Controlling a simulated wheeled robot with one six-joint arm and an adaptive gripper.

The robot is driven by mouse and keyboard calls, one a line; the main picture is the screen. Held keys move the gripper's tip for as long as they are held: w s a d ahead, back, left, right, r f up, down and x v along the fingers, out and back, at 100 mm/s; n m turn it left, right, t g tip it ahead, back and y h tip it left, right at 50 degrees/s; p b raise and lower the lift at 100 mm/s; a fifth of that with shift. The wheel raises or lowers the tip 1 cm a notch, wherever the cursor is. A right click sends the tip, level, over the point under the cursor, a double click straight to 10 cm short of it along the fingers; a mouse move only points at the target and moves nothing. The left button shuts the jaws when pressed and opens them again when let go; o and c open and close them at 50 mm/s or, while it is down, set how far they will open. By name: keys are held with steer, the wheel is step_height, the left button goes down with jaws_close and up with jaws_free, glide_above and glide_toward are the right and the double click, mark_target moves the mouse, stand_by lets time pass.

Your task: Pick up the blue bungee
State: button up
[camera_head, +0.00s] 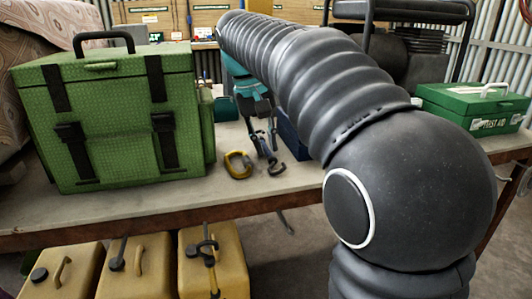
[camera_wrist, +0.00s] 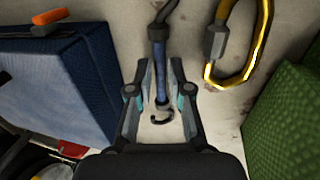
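The blue bungee (camera_wrist: 160,72) is a thin blue cord with dark ends and dark hooks. It lies on the grey tabletop, and one hook (camera_wrist: 161,116) shows between the finger bases in the wrist view. In the head view a dark hook (camera_head: 276,169) shows at the table's front, while most of the cord is hidden behind my gripper. My gripper (camera_wrist: 161,66) points down over the bungee, one finger on each side of the cord. The fingers are open, with narrow gaps to the cord. My gripper also shows in the head view (camera_head: 262,138).
A yellow carabiner (camera_head: 238,164) lies close to the left in the head view. A green box (camera_head: 115,115) stands beyond it. A dark blue box (camera_wrist: 60,75) is close on the other side. A green first aid case (camera_head: 470,105) sits farther right.

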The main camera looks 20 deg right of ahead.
steer(key=shift+f, duration=0.35)
steer(key=shift+c, duration=0.3)
jaws_close()
steer(key=shift+r, duration=0.1)
steer(key=shift+r, duration=0.5)
steer(key=r, duration=0.2)
steer(key=d+r+p, duration=0.1)
steer(key=shift+s+d+r, duration=0.15)
steer(key=shift+r, duration=0.25)
steer(key=s+d+r, duration=0.1)
steer(key=d+r, duration=0.1)
steer(key=d, duration=0.1)
steer(key=s+d+r, duration=0.1)
steer(key=d+r, duration=0.1)
steer(key=d, duration=0.1)
steer(key=s+d+r+p, duration=0.1)
steer(key=d+r, duration=0.1)
steer(key=d, duration=0.2)
steer(key=shift+s, duration=0.15)
